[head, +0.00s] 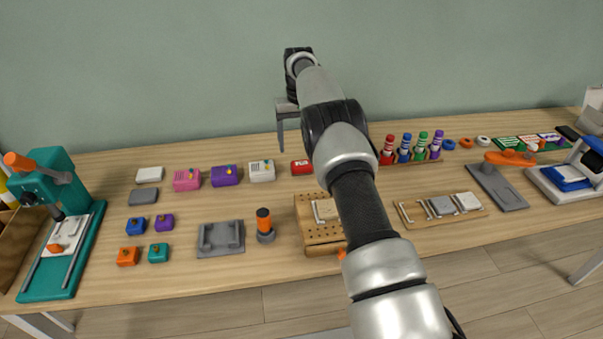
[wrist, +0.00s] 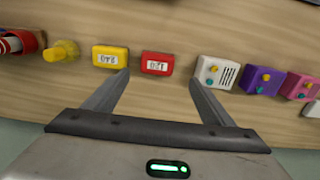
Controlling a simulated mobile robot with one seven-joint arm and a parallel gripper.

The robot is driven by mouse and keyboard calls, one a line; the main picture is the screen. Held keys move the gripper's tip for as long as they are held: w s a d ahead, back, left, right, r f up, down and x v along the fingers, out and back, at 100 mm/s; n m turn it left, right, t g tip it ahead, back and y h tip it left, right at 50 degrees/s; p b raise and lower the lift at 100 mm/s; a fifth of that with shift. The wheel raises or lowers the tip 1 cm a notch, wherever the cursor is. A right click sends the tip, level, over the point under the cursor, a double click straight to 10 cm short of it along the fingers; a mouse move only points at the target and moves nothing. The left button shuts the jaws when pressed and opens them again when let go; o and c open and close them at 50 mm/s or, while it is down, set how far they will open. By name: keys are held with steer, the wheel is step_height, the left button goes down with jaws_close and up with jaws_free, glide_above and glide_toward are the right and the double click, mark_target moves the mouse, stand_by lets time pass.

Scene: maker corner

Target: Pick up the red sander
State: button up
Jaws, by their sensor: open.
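The red sander (wrist: 157,63) is a small red block with a white label reading 120. It lies on the table, and in the head view (head: 301,167) my arm partly covers its right side. My gripper (wrist: 159,78) is open and empty. In the wrist view its two fingers point toward the red sander, which shows between and just beyond the fingertips. In the head view my gripper (head: 288,128) is above the back of the table, higher than the sander. One finger shows there; the other is hidden by my arm.
A yellow block (wrist: 110,56) labelled 240 sits close beside the red sander. On its other side are a white box (head: 262,171) with knobs and a purple box (head: 225,176). A pegboard block (head: 306,230) stands in front. The wall is close behind.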

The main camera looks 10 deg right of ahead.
mark_target(302, 163)
step_height(302, 163, down, 2)
steer(key=shift+f, duration=0.25)
steer(key=f, duration=0.3)
steer(key=f+b, duration=0.1)
steer(key=f, duration=0.1)
steer(key=shift+s+d+f, duration=0.1)
steer(key=shift+s+d, duration=0.1)
steer(key=shift+d, duration=0.1)
steer(key=c, duration=1.2)
step_height(302, 163, up, 10)
steer(key=shift+r+p, duration=0.1)
steer(key=shift+p, duration=0.7)
